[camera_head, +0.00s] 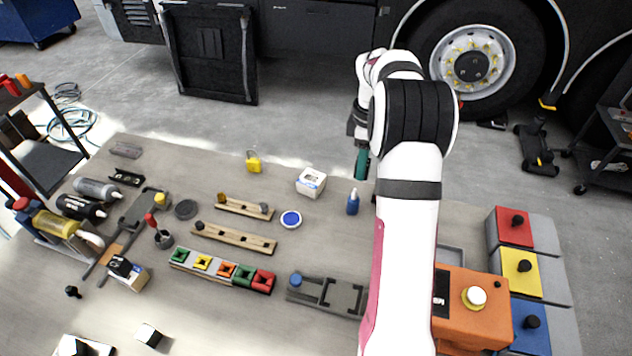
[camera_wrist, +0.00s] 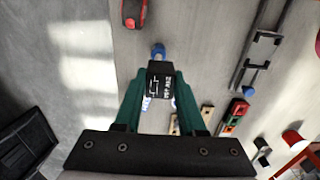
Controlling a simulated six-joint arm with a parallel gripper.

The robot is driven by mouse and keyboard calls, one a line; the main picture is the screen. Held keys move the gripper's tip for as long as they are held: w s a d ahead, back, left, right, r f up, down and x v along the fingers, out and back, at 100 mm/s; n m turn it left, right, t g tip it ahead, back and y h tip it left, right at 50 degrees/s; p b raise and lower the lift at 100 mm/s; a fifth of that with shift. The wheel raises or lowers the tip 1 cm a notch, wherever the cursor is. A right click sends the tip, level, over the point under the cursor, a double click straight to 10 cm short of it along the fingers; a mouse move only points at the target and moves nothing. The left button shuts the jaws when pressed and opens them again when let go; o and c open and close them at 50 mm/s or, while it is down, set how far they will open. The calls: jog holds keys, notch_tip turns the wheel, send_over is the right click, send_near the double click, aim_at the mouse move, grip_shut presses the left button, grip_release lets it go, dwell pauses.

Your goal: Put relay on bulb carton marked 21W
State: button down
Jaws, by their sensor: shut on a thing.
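My gripper (camera_wrist: 162,82), with green fingers, is shut on the relay (camera_wrist: 160,80), a small black block with white print on its face. In the head view my gripper (camera_head: 361,162) hangs at the far edge of the bench; the relay cannot be made out there. A tan carton (camera_head: 134,281) with a black item on top stands at the left. I cannot read a 21W mark on either carton. In the wrist view, the relay hides part of what lies beneath.
A blue bottle (camera_head: 352,204) stands close to the white carton; it also shows in the wrist view (camera_wrist: 158,50). An orange box (camera_head: 462,307) stands at right.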

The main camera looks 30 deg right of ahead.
jog(key=w, duration=0.4)
send_over(311, 177)
jog(key=f, duration=0.5)
jog(key=shift+s+f, duration=0.25)
jog(key=shift+f, duration=0.05)
notch_tip(311, 177, down, 4)
jog(key=shift+w+f, duration=0.1)
jog(key=shift+w, duration=0.05)
jog(key=shift+f, duration=0.1)
jog(key=c, duration=0.5)
grip_release()
